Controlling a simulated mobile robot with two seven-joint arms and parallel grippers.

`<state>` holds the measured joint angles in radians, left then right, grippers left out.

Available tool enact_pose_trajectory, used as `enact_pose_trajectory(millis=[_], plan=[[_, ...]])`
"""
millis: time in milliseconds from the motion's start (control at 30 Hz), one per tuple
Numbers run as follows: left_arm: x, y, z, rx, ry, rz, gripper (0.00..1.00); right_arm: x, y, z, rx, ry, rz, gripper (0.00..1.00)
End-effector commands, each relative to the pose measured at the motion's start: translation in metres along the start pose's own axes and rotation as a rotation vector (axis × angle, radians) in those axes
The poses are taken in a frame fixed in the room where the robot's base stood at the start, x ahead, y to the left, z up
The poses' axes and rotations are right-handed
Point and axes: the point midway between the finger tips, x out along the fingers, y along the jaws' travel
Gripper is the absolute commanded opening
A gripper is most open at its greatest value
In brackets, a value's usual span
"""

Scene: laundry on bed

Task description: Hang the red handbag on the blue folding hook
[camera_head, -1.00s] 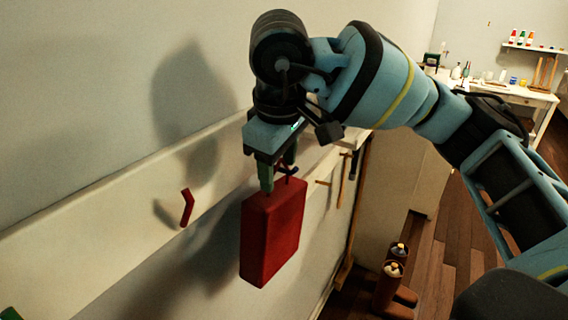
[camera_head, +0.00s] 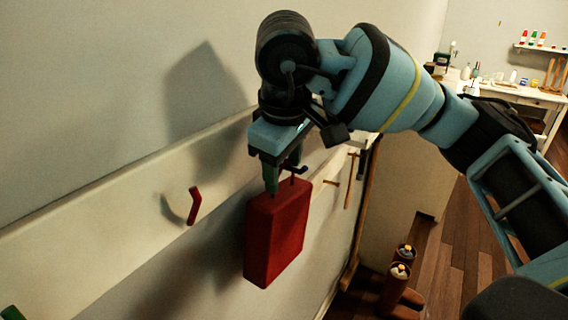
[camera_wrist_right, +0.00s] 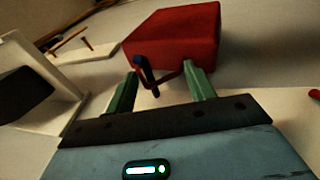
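The red handbag (camera_head: 277,235) is boxy and hangs upright beside the wall rail, below my right gripper (camera_head: 282,180). In the wrist view the handbag (camera_wrist_right: 172,38) lies beyond the fingertips of the right gripper (camera_wrist_right: 162,82). The green fingers stand apart, with part of the thin red handle between them. A dark blue piece, seemingly the blue folding hook (camera_wrist_right: 146,68), shows at the handle. In the head view a dark hook end (camera_head: 298,170) shows just beside the fingers. I cannot tell whether the handle rests on it. My left gripper is out of view.
A red hook (camera_head: 194,205) sticks out of the white rail (camera_head: 90,235) to the left, and a green piece (camera_head: 12,313) shows at the lower left corner. Orange-brown pegs (camera_head: 333,181) are farther right. Brown boots (camera_head: 397,285) stand on the wooden floor.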

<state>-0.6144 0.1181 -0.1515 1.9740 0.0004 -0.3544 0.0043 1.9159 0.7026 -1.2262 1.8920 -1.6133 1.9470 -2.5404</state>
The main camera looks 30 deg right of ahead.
Motion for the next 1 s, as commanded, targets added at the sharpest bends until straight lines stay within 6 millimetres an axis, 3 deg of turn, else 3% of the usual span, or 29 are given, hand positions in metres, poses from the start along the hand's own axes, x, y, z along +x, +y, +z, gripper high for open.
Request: enact_pose_trajectory(millis=[33, 200, 533, 1000], plan=[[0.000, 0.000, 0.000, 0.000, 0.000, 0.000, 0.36, 0.000, -0.001, 0.000, -0.002, 0.001, -0.002, 0.59], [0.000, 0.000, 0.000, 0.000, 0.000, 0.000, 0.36, 0.000, -0.001, 0.000, -0.001, 0.000, -0.001, 0.79], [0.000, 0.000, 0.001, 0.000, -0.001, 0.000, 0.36, -0.003, 0.000, 0.000, -0.001, -0.001, 0.000, 0.79], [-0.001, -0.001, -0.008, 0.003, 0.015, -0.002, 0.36, -0.071, 0.000, 0.000, 0.000, 0.003, 0.002, 0.79]])
